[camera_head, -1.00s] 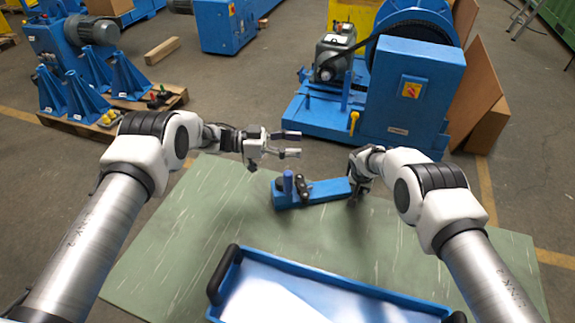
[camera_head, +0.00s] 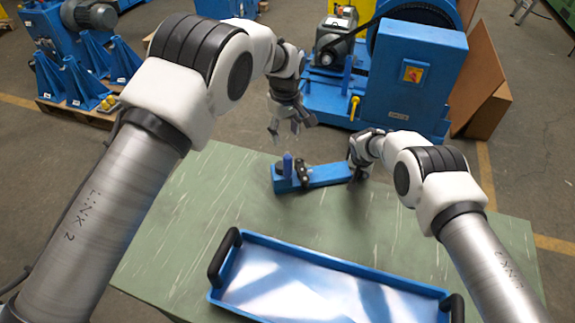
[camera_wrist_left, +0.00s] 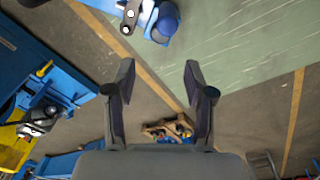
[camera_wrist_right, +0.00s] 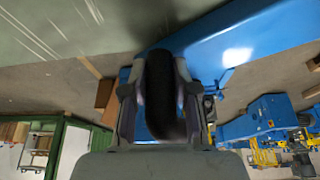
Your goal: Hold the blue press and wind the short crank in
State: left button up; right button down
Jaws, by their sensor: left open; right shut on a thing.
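The blue press (camera_head: 325,175) lies on the green table (camera_head: 220,215) near its far edge. At its left end stand a dark blue upright knob (camera_head: 288,164) and a short dark crank (camera_head: 302,172). The crank and blue knob also show at the top of the left wrist view (camera_wrist_left: 130,14). My right gripper (camera_head: 358,172) is at the press's right end. In the right wrist view it is shut on a black handle (camera_wrist_right: 162,90) of the press. My left gripper (camera_head: 290,132) is open and empty, pointing down above and beyond the crank, apart from it.
A blue tray (camera_head: 340,264) with black handles lies at the table's near edge. A large blue machine (camera_head: 410,80) stands on the floor beyond the table. Blue stands on a pallet (camera_head: 85,85) are at the far left. The table's left part is clear.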

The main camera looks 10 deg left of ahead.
aim_at(287, 166)
pick_arm(q)
jog(key=shift+s+d+r+g, duration=0.15)
jog(key=shift+s+d+g, duration=0.2)
jog(key=shift+s, duration=0.4)
jog(key=shift+s+d+f, duration=0.15)
jog(key=shift+s+f, duration=0.05)
jog(key=shift+f, duration=0.05)
notch_tip(287, 166, down, 11)
jog(key=shift+f, duration=0.2)
grip_shut()
